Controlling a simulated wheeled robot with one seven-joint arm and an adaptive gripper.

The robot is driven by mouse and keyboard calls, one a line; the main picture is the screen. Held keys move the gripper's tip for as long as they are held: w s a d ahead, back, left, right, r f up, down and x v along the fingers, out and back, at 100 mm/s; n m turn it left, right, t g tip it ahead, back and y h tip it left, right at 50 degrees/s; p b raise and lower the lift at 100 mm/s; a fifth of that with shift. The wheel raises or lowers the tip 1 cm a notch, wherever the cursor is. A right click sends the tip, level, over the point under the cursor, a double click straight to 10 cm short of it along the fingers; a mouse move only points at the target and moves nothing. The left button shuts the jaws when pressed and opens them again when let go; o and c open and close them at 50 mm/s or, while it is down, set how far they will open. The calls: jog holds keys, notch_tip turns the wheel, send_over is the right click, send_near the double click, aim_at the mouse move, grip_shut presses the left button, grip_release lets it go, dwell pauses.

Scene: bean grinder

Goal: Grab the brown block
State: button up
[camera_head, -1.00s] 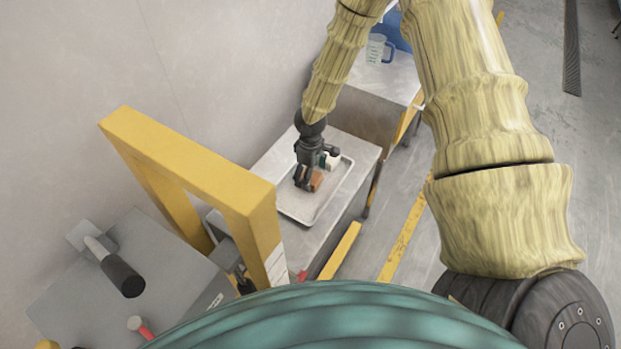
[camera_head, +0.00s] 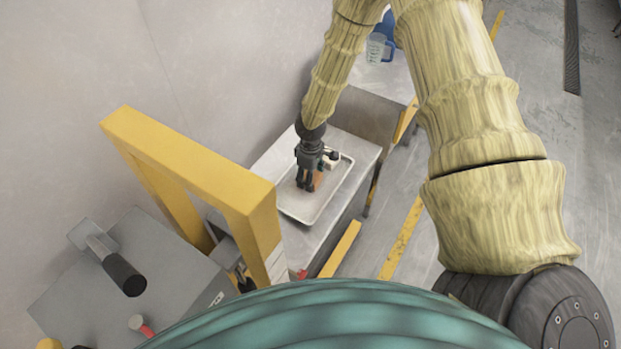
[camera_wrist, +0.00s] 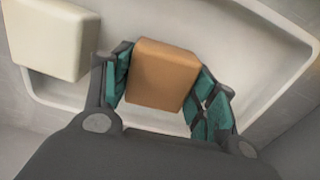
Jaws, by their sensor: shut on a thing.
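The brown block (camera_wrist: 161,75) is between the two fingers of my gripper (camera_wrist: 160,92) in the wrist view. The teal finger pads press on its left and right sides, so the gripper is shut on it. In the head view the brown block (camera_head: 318,180) shows only in part behind my gripper (camera_head: 308,185). The block is over the light tray (camera_head: 307,217); I cannot tell whether it still touches the tray floor.
A white block (camera_wrist: 50,38) is in the tray to the left of the brown one in the wrist view. The tray rests on a grey table (camera_head: 268,165). A yellow frame (camera_head: 190,165) stands to the left. A blue-handled jug (camera_head: 377,48) is on a farther surface.

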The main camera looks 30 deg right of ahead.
jog(key=shift+r, duration=0.1)
jog(key=shift+r+b, duration=0.3)
jog(key=shift+r, duration=1.4)
jog(key=s+a+b, duration=0.1)
jog(key=s+a, duration=0.1)
jog(key=s, duration=0.3)
jog(key=s+a+r+b, duration=0.1)
jog(key=s+a+b, duration=0.1)
jog(key=s, duration=0.2)
jog(key=s+a+b, duration=0.1)
jog(key=s+a, duration=0.1)
jog(key=s, duration=0.3)
jog(key=shift+s+a+r, duration=0.2)
jog(key=shift+s, duration=0.1)
